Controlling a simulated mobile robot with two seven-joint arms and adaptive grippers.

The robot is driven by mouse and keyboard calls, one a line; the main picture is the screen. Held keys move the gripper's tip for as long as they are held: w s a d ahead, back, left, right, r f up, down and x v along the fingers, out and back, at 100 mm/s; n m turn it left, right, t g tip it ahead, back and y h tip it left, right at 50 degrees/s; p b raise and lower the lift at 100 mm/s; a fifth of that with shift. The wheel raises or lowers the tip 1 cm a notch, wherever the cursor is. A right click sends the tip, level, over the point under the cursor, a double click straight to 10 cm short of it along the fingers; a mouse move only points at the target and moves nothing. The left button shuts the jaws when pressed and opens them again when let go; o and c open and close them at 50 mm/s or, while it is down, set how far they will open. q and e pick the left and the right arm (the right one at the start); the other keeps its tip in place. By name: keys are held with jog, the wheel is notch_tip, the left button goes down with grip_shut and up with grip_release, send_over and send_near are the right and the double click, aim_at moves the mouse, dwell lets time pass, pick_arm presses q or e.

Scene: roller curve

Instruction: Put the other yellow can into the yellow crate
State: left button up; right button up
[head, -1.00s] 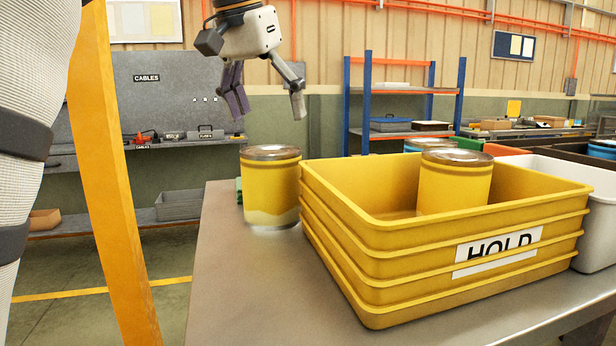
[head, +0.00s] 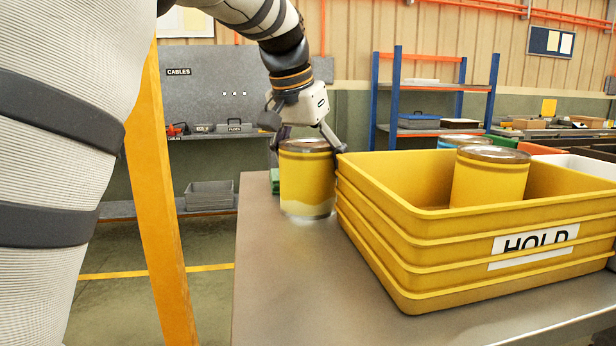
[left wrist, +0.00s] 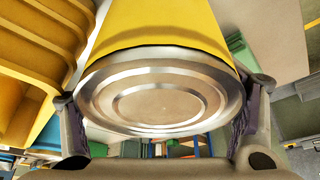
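One yellow can (head: 307,180) with a silver lid stands upright on the table, just left of the yellow crate (head: 410,250) marked HOLD. Its lid end fills the middle of the left wrist view (left wrist: 160,98). My left gripper (head: 309,143) is above this can, its fingers down on either side of the lid. The fingers look spread around the can; whether they touch it is not clear. Another yellow can (head: 490,180) stands upright inside the crate, its bottom hidden by the crate's wall. My right gripper is in neither current view.
A small green item (head: 274,181) lies behind the can's left side. A blue-topped can (head: 465,142) and other bins stand behind and right of the crate. An orange post (head: 165,200) rises left of the table (head: 290,280). The table front is clear.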

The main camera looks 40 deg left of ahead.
aim_at(311, 141)
pick_arm(q)
jog(key=c, duration=0.5)
jog(key=shift+o, duration=0.2)
jog(key=shift+w+r, duration=0.1)
jog(key=shift+r, duration=0.15)
jog(key=r, duration=0.3)
jog(key=shift+s+a, duration=0.15)
jog(key=shift+s, duration=0.05)
jog(key=s+a, duration=1.1)
jog(key=s, duration=0.3)
